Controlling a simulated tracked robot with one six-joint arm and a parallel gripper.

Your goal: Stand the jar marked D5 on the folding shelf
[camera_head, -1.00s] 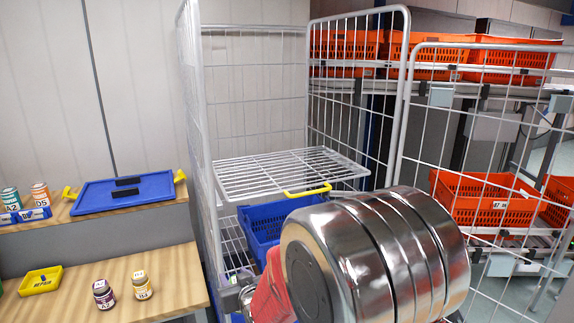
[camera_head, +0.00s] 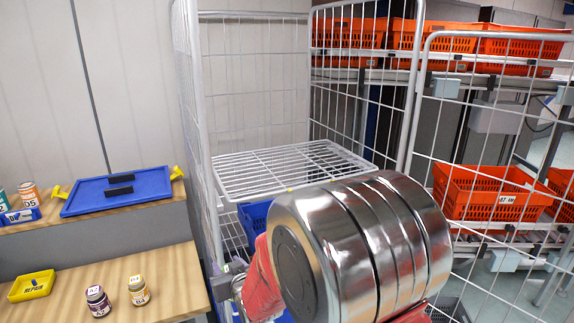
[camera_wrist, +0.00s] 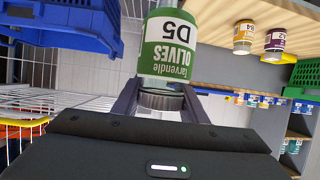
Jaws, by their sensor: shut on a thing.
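The jar marked D5 (camera_wrist: 170,42), with a green and white olives label, shows in the wrist view, appearing upside down in that picture. My gripper (camera_wrist: 160,92) is shut on its lid end, with one finger on each side. In the head view the jar and gripper are hidden behind my large silver arm link. The folding shelf (camera_head: 262,172), a white wire grid, lies flat inside the roll cage in the head view. Its front right part is covered by my arm. Its top looks empty where I can see it.
The cage's wire side (camera_head: 192,120) stands left of the shelf. A blue crate (camera_head: 252,216) sits under the shelf. Orange totes (camera_head: 487,193) stand at the right. At left, a wooden bench (camera_head: 165,272) holds two jars and a yellow tray (camera_head: 32,284); a blue lid (camera_head: 117,191) lies above.

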